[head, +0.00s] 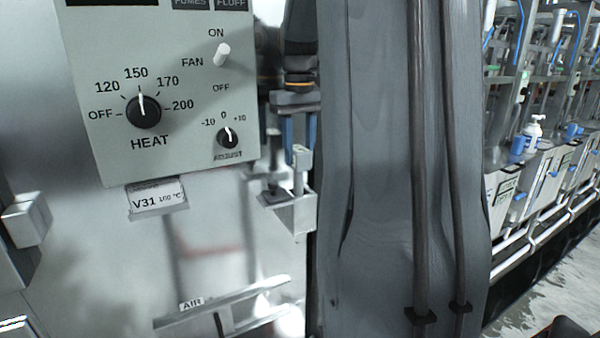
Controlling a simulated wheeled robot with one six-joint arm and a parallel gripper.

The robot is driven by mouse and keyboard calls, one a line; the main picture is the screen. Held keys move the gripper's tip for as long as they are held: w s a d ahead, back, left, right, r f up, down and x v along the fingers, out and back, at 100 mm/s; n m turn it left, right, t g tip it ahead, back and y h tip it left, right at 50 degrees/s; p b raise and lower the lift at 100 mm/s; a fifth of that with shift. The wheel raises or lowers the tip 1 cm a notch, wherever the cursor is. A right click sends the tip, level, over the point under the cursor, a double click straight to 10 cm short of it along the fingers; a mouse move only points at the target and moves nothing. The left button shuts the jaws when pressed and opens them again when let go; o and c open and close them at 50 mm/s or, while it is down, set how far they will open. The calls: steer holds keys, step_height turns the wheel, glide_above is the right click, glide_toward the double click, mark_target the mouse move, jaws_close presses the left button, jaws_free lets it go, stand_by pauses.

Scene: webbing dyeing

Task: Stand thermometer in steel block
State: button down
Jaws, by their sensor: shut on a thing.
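My gripper (298,140) hangs pointing down in the head view, left of a broad grey part of my own body. Its blue fingers are shut on a slim grey piece with a squarish head (301,155), apparently the thermometer. The steel block (298,214) sits on the front of the machine directly below the fingers. The slim piece stands upright over the block's top; I cannot tell whether its lower end is in a hole or in front of it. A dark upright post (273,155) with a black foot stands just to the left.
A grey control panel (180,150) with heat and fan knobs is close on the left, above a V31 label (158,197). A steel ledge marked AIR (225,303) juts out below. A row of machines (535,185) runs along the right, with wet floor (550,285) before it.

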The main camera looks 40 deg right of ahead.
mark_target(299, 174)
steer(key=shift+f+p, duration=0.7)
steer(key=shift+f, duration=2.65)
steer(key=c, duration=1.2)
jaws_free()
step_height(299, 174, up, 12)
steer(key=b, duration=0.3)
